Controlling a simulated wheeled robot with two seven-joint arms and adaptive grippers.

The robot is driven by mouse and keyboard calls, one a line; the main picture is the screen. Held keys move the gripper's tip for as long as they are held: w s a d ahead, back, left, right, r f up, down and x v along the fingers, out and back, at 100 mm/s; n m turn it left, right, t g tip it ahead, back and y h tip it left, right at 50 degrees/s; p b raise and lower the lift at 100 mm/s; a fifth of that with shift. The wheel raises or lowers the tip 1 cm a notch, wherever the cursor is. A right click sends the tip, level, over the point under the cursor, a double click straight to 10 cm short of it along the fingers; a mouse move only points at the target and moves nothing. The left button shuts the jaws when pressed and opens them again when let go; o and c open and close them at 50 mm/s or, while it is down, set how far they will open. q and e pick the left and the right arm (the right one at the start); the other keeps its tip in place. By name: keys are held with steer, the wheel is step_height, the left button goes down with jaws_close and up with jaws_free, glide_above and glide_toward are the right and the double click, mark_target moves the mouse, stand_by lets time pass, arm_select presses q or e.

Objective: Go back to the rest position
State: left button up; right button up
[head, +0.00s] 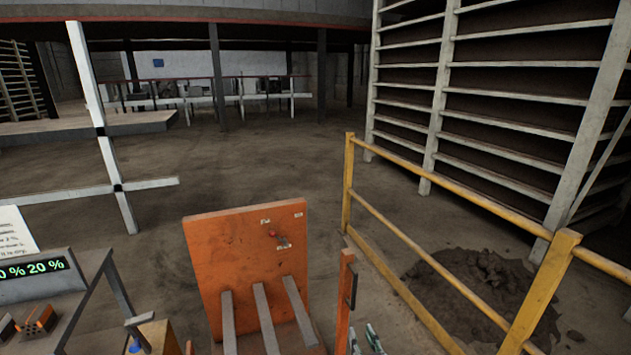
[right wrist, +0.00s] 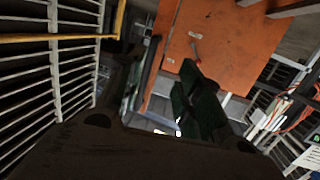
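My right gripper (head: 364,340) shows at the bottom of the head view, just right of the orange post. Its two fingertips stand apart with nothing between them. In the right wrist view its dark green fingers (right wrist: 198,108) appear in front of an orange panel (right wrist: 225,45); no object shows in them. My left gripper is not in the head view. A small orange hollow brick (head: 40,321) lies at the lower left, below a display (head: 35,268) with green percent figures.
An orange upright panel (head: 245,255) with grey bars stands ahead, beside an orange post (head: 344,300). A yellow railing (head: 430,260) runs along the right. A dark soil heap (head: 480,285) and tall pale racks (head: 500,110) lie beyond it. Open floor (head: 260,150) stretches behind the panel.

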steer(key=s+d+f+g, duration=0.1)
steer(key=s+f+g, duration=0.2)
steer(key=s+f, duration=0.55)
steer(key=s+d+f+g+h, duration=0.15)
steer(key=s+f, duration=0.25)
steer(key=f, duration=1)
steer(key=s+d+f+g+y, duration=0.1)
steer(key=s+f+g, duration=0.4)
steer(key=f, duration=0.7)
steer(key=s+d+f+g, duration=0.2)
steer(key=s+f, duration=0.3)
steer(key=s, duration=0.5)
steer(key=s+d+f+g+h, duration=0.1)
steer(key=s+d+f, duration=0.3)
steer(key=s, duration=0.7)
steer(key=s+d+f+g+h, duration=0.1)
steer(key=s+d+f+g, duration=0.2)
steer(key=s+f, duration=0.3)
steer(key=s, duration=0.5)
steer(key=shift+s+d+f, duration=0.25)
steer(key=shift+d+f, duration=0.05)
steer(key=shift+d, duration=0.05)
steer(key=shift+n, duration=0.3)
